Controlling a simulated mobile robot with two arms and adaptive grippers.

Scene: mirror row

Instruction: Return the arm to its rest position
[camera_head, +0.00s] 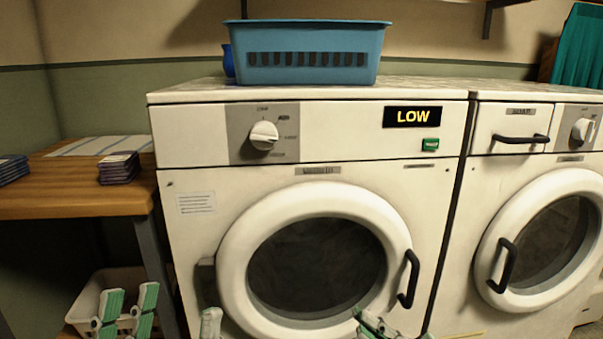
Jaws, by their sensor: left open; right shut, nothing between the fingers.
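My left gripper (131,292) is at the lower left of the head view. Its two green-and-white fingers point up and stand apart with nothing between them, in front of a pale bin. My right gripper (370,322) is at the bottom edge, right of centre, in front of the lower part of the left washing machine's door. Its fingers are together and empty, and the rest of it is cut off by the frame.
A blue basket (315,75) and a dark blue item (228,60) stand on the machine top. A second machine (485,180) stands at right. A wooden table (60,200) with dark stacks (119,168) is at left, above the pale bin (82,304). Black door handles (408,278) stick out.

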